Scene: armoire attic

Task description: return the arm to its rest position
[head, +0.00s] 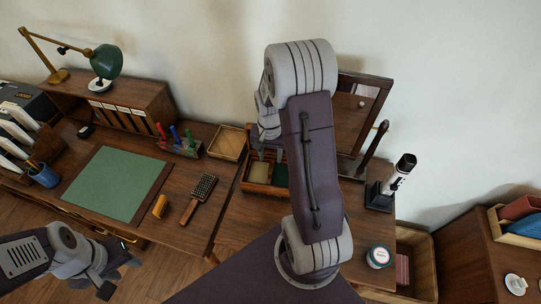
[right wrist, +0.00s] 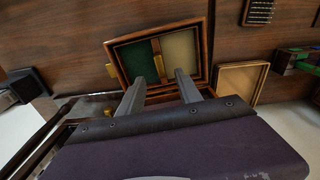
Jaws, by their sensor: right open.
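My right arm (head: 315,165) rises in the middle of the head view and bends over the desk. Its gripper (head: 268,152) points down above a wooden box (head: 246,186) and is partly hidden by the arm. In the right wrist view, the two fingers of my right gripper (right wrist: 160,80) are apart with nothing between them, over the near edge of the box (right wrist: 207,45). The box has a green and a cream compartment with a brown divider. My left gripper (head: 118,274) is at the lower left, in front of the desk, with its fingers apart and empty.
A framed mirror (head: 355,115) stands behind my right arm. A black-and-white device on a stand (head: 399,175) is right of it. An empty wooden tray (head: 228,143), a brush (head: 199,198), a pen holder (head: 180,146) and a green mat (head: 110,186) lie to the left.

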